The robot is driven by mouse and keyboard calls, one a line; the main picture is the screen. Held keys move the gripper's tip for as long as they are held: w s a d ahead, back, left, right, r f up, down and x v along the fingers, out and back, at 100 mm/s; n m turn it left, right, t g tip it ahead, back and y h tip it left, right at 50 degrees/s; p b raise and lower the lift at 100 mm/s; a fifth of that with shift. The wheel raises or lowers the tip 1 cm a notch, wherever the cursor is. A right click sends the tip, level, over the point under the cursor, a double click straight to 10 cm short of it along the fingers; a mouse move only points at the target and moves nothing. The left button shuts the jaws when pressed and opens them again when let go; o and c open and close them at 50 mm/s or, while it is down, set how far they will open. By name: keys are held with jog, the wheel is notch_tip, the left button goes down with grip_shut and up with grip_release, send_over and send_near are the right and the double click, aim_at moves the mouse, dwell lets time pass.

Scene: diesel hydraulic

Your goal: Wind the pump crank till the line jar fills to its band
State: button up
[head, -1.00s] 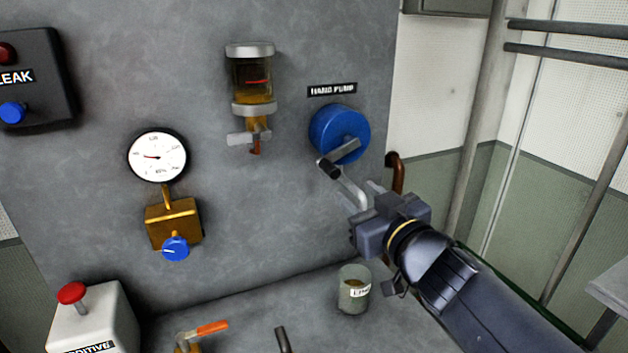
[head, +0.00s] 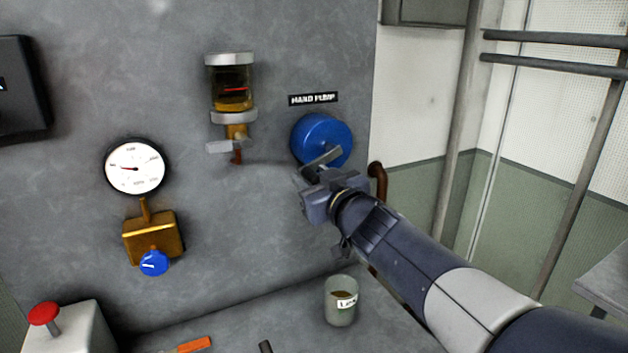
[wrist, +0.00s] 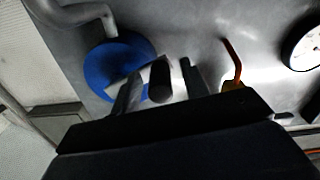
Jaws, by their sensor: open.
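The hand pump is a blue round body (head: 318,136) on the grey panel. Its metal crank arm (head: 325,157) points down-left. The dark crank grip (wrist: 160,80) shows in the wrist view between the two fingers of my open gripper (wrist: 160,86); contact cannot be told. In the head view my gripper (head: 308,178) is at the crank's lower end and hides the grip. A glass jar (head: 232,86) on the panel holds amber liquid, apparently below a red mark. A labelled glass cup (head: 340,304), its label hard to read, stands on the ledge below.
A gauge (head: 134,167) and a brass block with a blue knob (head: 154,263) are at left. A red button (head: 43,313) on a white box and an orange lever (head: 193,345) are low at left. A brown pipe (head: 378,182) is just right of the pump.

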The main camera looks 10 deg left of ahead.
grip_shut()
dwell(0.5)
